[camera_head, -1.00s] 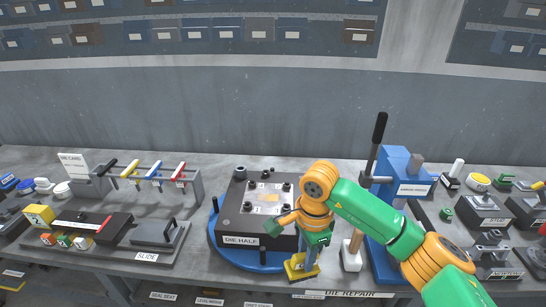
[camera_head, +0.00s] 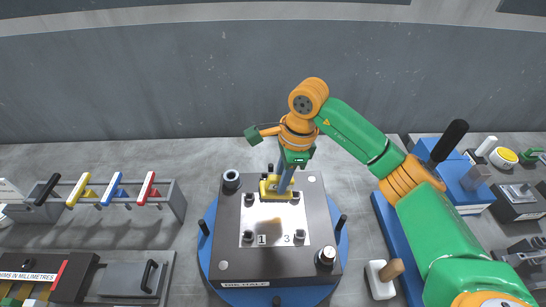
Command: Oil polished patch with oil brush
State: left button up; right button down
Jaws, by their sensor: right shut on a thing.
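The die half (camera_head: 230,255) is a dark block on a blue round turntable (camera_head: 205,262), with a pale plate (camera_head: 258,207) on its top. A brownish patch (camera_head: 270,222) lies on the pale plate, above and between the marks 1 and 3. My right gripper (camera_head: 284,180) is shut on a yellow tool (camera_head: 270,188), which I take for the oil brush. The tool is over the far part of the plate, beyond the patch. I cannot tell whether it touches the plate. Its lower side is hidden. My left gripper is not in view.
Dark posts (camera_head: 326,255) and short studs stand up around the plate. A rack with coloured handles (camera_head: 115,188) is at the left. A blue press (camera_head: 466,185) with a black-tipped lever and a mallet (camera_head: 380,278) stand at the right.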

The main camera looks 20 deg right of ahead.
aim_at(285, 196)
jog(key=shift+s+f+b, duration=0.2)
jog(key=shift+f+b, duration=0.1)
jog(key=f+b, duration=0.1)
jog(key=s+f+b, duration=0.1)
jog(key=f, duration=0.1)
jog(key=f+b, duration=0.1)
jog(key=shift+s+f+b, duration=0.3)
jog(key=shift+s+f, duration=0.05)
jog(key=shift+w+r+p, duration=0.25)
jog(key=shift+w+p, duration=0.05)
jog(key=shift+s+r, duration=0.1)
jog(key=shift+s, duration=0.25)
jog(key=shift+w+f+b, duration=0.2)
jog(key=shift+f+b, duration=0.2)
jog(key=shift+f, duration=0.05)
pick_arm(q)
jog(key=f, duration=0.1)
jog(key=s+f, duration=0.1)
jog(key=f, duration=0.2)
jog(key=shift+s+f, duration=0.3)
pick_arm(e)
jog(key=shift+f, duration=0.1)
pick_arm(q)
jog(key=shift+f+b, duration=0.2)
jog(key=shift+b, duration=0.1)
pick_arm(e)
jog(key=shift+s+f, duration=0.1)
jog(key=shift+f, duration=0.1)
